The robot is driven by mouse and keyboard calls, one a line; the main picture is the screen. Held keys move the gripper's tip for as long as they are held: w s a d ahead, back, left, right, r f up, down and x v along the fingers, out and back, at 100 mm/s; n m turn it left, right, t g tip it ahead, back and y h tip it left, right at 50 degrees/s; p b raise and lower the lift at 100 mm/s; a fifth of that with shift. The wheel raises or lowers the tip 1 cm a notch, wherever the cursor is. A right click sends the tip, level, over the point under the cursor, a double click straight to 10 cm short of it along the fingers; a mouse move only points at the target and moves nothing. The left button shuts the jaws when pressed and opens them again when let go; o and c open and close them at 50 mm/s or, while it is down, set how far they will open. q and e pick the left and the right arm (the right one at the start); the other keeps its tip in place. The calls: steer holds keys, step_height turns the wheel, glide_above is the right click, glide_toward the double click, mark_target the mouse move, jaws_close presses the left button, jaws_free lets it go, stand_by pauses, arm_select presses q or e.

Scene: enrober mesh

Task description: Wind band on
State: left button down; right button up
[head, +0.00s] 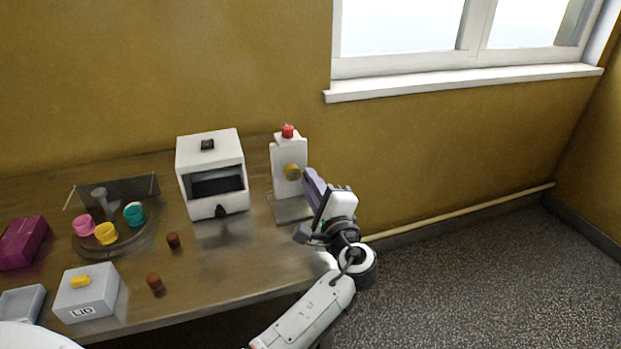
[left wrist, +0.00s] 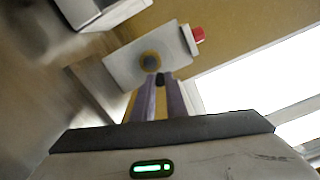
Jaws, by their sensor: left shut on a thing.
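A white upright unit (head: 288,158) with a red button on top stands at the right end of the table. A round gold hub (head: 292,171) is on its front; it also shows in the left wrist view (left wrist: 150,61). My left gripper (head: 306,174) has its purple fingers reaching up to the hub's face. In the left wrist view a small dark piece, seemingly a handle at the hub (left wrist: 159,79), sits between the fingertips, and the gripper is shut on it. How it joins the hub is hidden. No band can be made out. My right gripper is not in view.
A white box machine (head: 211,172) stands left of the unit. A turntable with coloured cups (head: 106,233), two brown cylinders (head: 155,284), a grey box marked LID (head: 87,295) and a magenta box (head: 22,242) are further left. The table's right edge is under my left arm.

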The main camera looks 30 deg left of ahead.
arm_select(q)
steer(key=shift+f+m, duration=0.2)
steer(key=shift+m, duration=0.4)
steer(key=c, duration=1.8)
jaws_free()
steer(key=shift+o, duration=0.2)
